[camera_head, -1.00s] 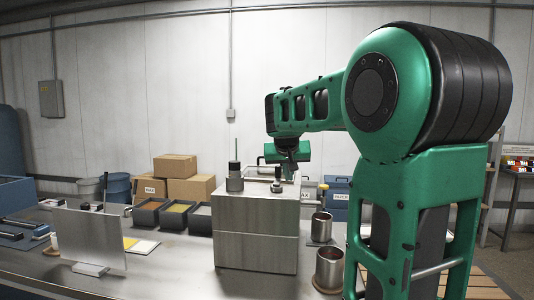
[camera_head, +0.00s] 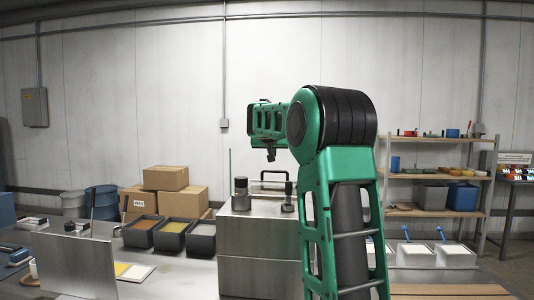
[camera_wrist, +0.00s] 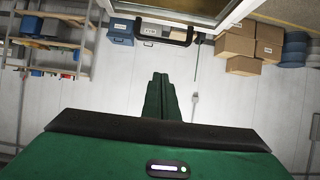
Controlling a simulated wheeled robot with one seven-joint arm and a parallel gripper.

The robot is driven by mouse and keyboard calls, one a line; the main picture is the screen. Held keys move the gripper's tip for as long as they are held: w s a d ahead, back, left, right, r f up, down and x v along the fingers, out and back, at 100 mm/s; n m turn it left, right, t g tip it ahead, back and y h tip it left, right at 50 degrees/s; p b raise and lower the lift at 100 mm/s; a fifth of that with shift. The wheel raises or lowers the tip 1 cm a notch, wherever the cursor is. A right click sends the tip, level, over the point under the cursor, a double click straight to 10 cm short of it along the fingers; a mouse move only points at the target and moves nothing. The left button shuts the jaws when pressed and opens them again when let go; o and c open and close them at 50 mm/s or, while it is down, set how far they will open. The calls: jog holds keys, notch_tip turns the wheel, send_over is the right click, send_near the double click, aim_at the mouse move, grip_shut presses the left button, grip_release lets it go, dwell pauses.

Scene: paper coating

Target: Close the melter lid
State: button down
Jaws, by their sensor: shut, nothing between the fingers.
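The melter (camera_head: 258,262) is a square steel box on the table, partly hidden on the right by my arm. A dark bar handle (camera_head: 275,172) stands at the back of its top. In the wrist view a black handle (camera_wrist: 150,41) joins a pale-edged panel (camera_wrist: 178,8), which seems to be the melter lid. The head view does not clearly show how far the lid is tilted. My gripper (camera_head: 270,157) is above the melter top, apart from the handle. In the wrist view its fingers (camera_wrist: 161,78) are together and empty.
Open black bins (camera_head: 201,238) and cardboard boxes (camera_head: 166,178) are to the left. A shelf (camera_head: 440,172) and white trays (camera_head: 455,256) are to the right.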

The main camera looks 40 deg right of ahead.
jog(key=d+f, duration=0.1)
jog(key=w+d+f, duration=0.2)
jog(key=f, duration=0.1)
jog(key=shift+w+d+f, duration=0.2)
jog(key=shift+d+f, duration=0.05)
jog(key=shift+f, duration=0.4)
